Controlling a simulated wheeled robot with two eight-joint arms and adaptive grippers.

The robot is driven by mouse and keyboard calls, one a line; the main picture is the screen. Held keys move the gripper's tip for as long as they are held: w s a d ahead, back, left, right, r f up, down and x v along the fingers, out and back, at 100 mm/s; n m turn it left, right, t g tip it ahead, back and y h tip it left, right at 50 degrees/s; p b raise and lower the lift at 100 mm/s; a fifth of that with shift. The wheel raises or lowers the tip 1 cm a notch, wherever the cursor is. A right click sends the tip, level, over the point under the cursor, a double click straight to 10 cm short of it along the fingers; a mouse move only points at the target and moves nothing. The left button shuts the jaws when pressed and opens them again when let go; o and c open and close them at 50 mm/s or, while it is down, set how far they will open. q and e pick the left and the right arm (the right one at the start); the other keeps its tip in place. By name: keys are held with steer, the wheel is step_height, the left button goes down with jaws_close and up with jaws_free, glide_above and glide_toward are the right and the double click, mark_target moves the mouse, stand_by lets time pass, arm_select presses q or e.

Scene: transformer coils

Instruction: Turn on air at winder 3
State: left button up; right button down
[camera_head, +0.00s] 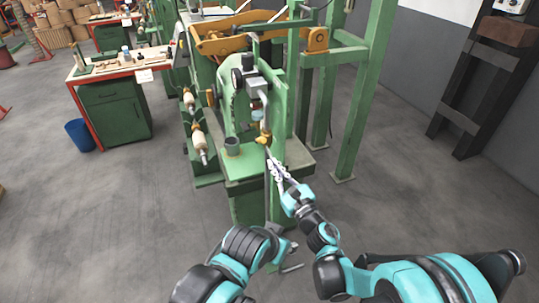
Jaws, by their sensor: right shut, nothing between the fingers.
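The green winder machine (285,95) stands in front of me. A grey pipe (266,110) runs down its front post from a dark and silver fitting (244,76) to a small yellow valve-like part (263,139). My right gripper (273,163) is shut and empty, its tips just below and right of the yellow part. I cannot tell whether they touch the machine. My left gripper (291,267) is low in front of the machine's base, away from the yellow part; its fingers are too small to read. No number marking the winder is legible.
A red-edged workbench (112,66) with a green cabinet stands at the left, a blue bin (83,135) beside it. A dark rack (475,95) leans at the right wall. Cartons (65,15) are at the back left. Floor on both sides is clear.

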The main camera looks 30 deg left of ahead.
mark_target(265, 133)
steer(key=a+r, duration=0.1)
steer(key=w+a+r, duration=0.1)
steer(key=a+r, duration=0.1)
steer(key=shift+w+r, duration=0.15)
steer(key=shift+r, duration=0.05)
steer(key=shift+r, duration=0.4)
stand_by(0.4)
steer(key=r, duration=0.1)
steer(key=w+a+r+p, duration=0.1)
steer(key=r, duration=0.1)
steer(key=a+r+p, duration=0.1)
steer(key=shift+w+r, duration=0.2)
steer(key=shift+w, duration=0.2)
steer(key=shift+w+a+r+p, duration=0.35)
steer(key=shift+w+a+r, duration=0.3)
steer(key=shift+a, duration=0.2)
stand_by(0.4)
